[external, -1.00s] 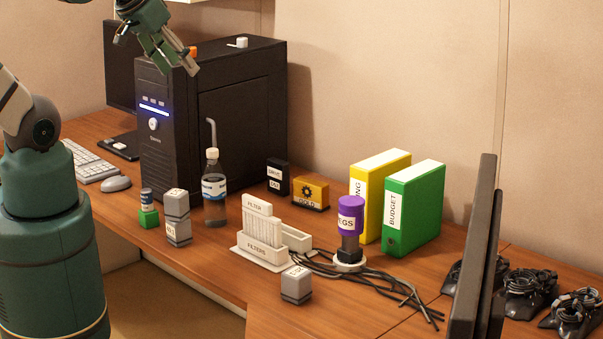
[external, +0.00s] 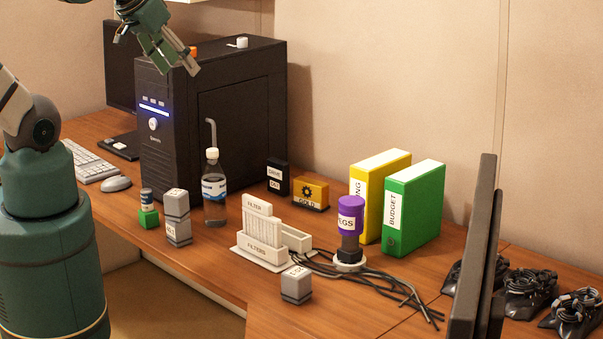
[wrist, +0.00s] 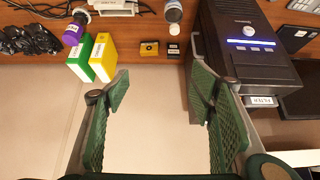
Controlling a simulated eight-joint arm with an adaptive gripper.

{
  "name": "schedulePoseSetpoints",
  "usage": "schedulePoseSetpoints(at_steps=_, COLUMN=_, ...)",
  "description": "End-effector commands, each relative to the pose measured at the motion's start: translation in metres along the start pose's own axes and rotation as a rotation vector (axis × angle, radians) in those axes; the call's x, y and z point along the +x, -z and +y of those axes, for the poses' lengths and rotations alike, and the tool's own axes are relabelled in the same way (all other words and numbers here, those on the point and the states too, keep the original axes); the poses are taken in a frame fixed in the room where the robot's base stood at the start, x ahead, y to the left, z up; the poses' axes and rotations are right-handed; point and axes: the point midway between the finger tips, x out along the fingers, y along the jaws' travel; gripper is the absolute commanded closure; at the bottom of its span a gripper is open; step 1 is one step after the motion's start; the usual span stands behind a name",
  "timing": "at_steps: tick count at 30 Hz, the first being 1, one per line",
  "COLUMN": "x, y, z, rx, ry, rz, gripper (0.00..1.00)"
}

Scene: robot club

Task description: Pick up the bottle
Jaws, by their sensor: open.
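The bottle (external: 214,190) is clear with dark liquid, a white cap and a white-and-blue label. It stands upright on the wooden desk, in front of the black computer tower. In the wrist view the bottle (wrist: 173,10) shows at the top edge, partly cut off. My gripper (external: 178,72) is high above the desk, in front of the tower's upper part in the external view, well apart from the bottle. In the wrist view my gripper (wrist: 160,95) has its two green fingers spread wide with nothing between them.
The tower (external: 215,110) stands behind the bottle. A grey block (external: 177,218) is left of it, and a white filter rack (external: 262,242) right of it. Yellow (external: 372,180) and green (external: 410,210) binders, a purple-topped container (external: 350,215) and black cables (external: 385,283) are farther right.

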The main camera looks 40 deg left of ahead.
Motion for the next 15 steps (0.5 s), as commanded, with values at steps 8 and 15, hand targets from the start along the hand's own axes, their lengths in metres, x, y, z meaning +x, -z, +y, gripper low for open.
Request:
schedulePoseSetpoints(at_steps=8, x=0.003, y=0.001, z=-0.001, rx=-0.02, ry=0.001, rz=-0.009, gripper=0.45)
schedulePoseSetpoints(at_steps=15, x=0.018, y=0.005, z=-0.003, rx=-0.102, ry=0.006, rz=-0.048, gripper=0.45)
